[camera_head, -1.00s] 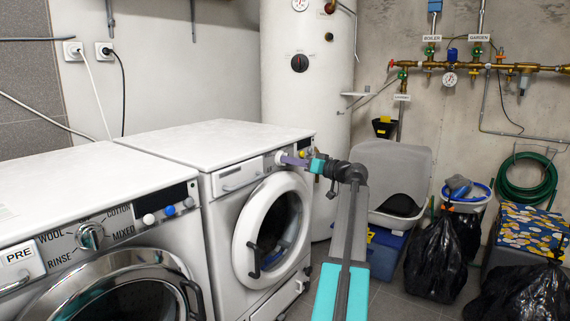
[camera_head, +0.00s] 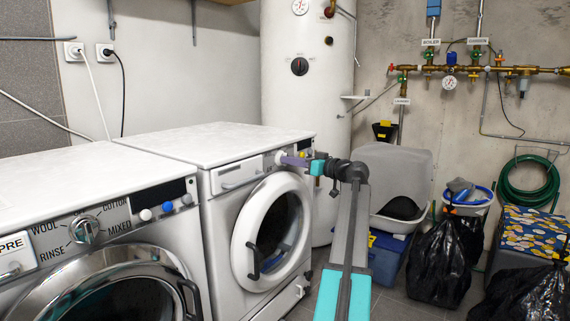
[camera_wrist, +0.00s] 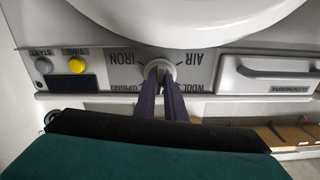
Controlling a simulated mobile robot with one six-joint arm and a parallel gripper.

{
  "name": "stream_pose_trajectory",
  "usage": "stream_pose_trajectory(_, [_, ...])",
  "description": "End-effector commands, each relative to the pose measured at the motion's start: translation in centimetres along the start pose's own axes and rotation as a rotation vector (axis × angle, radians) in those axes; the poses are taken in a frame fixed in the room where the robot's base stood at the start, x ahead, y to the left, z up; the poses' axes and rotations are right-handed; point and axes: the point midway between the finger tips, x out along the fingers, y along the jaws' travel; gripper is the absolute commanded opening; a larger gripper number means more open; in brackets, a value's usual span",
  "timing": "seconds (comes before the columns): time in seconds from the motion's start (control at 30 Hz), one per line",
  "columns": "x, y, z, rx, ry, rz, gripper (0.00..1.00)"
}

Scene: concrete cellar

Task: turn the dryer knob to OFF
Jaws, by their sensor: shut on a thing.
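The dryer (camera_head: 222,207) is the white machine further from me, with a round white door (camera_head: 248,234). My gripper (camera_head: 283,158) reaches its control panel from the right in the head view. In the wrist view, upside down, my gripper's two dark fingers (camera_wrist: 161,78) are closed on the pale round dryer knob (camera_wrist: 158,67). Labels AIR, IRON, WOOL and CUPBOARD surround the knob. The fingers cover part of the knob and panel; I see no OFF label, and the pointer's direction cannot be told.
In the wrist view, a yellow button (camera_wrist: 77,65) and a grey button (camera_wrist: 43,66) lie left of the knob, a drawer handle (camera_wrist: 275,71) right. A washer (camera_head: 60,185) with its own knob (camera_head: 85,230) stands nearer. A litter box (camera_head: 389,180) and bags (camera_head: 437,262) stand right.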

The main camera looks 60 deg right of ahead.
Motion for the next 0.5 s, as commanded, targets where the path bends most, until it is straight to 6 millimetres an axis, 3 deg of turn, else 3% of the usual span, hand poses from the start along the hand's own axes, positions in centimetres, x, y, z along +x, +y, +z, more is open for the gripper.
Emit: stream_pose_trajectory(0.5, [0.47,-0.19,-0.50,-0.047,0.009,-0.003,0.00])
